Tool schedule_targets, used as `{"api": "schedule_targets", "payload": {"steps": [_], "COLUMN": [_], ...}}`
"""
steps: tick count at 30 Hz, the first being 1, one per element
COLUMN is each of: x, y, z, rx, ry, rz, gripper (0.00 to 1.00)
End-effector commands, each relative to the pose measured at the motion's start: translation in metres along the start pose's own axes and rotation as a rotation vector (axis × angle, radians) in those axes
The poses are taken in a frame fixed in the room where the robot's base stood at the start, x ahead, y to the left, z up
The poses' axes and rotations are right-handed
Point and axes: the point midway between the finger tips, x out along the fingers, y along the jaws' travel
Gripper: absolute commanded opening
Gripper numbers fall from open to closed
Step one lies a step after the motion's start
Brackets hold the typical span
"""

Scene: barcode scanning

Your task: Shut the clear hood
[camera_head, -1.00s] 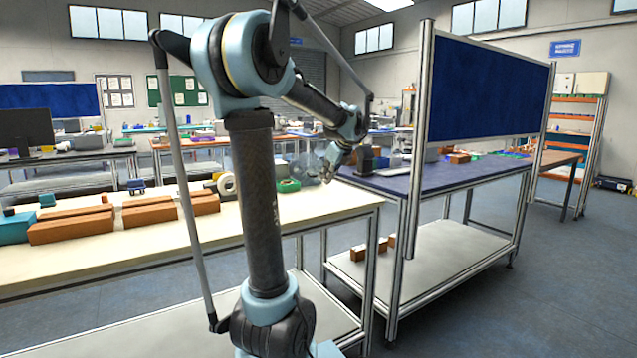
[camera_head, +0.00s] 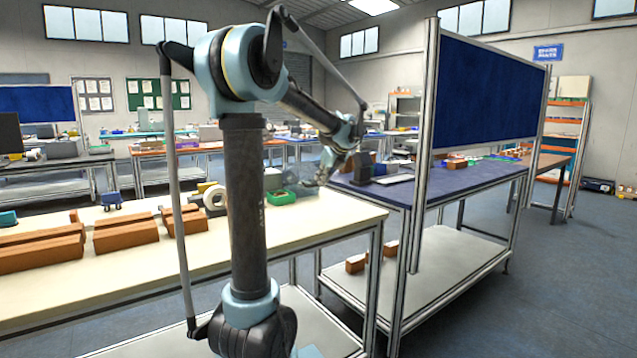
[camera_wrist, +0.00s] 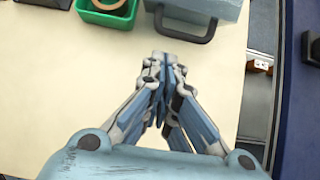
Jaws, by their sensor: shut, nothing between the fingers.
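My gripper (camera_wrist: 160,62) is shut and empty, pointing over the cream tabletop in the wrist view. Just ahead of its fingertips, at the top edge of the wrist view, is a pale grey-blue box-like body (camera_wrist: 207,8) with a dark loop handle (camera_wrist: 186,38) on its near side. The fingers look apart from the handle. In the head view my gripper (camera_head: 326,172) is small, over the far right end of the cream table. A faint see-through shape, perhaps the clear hood (camera_head: 309,175), shows beside it. I cannot tell how far open the hood is.
A green bin (camera_wrist: 104,12) holding a tan ring stands left of the grey-blue body; it also shows in the head view (camera_head: 282,197). Brown boxes (camera_head: 126,235) and a white roll (camera_head: 215,199) are on the cream table (camera_head: 300,232). A blue-topped bench (camera_head: 400,192) stands to the right.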

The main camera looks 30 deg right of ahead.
Motion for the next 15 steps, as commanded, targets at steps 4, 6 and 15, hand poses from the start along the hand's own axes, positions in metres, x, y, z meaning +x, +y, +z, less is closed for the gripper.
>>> {"api": "schedule_targets", "payload": {"steps": [4, 6, 15], "x": [0.024, 0.036, 0.070], "y": [-0.004, -0.005, -0.006], "z": [-0.002, -0.002, -0.003], "rx": [0.003, 0.004, 0.006], "ry": [0.000, 0.000, 0.000], "rz": [-0.002, -0.003, -0.004], "gripper": [0.00, 0.00, 0.00]}}
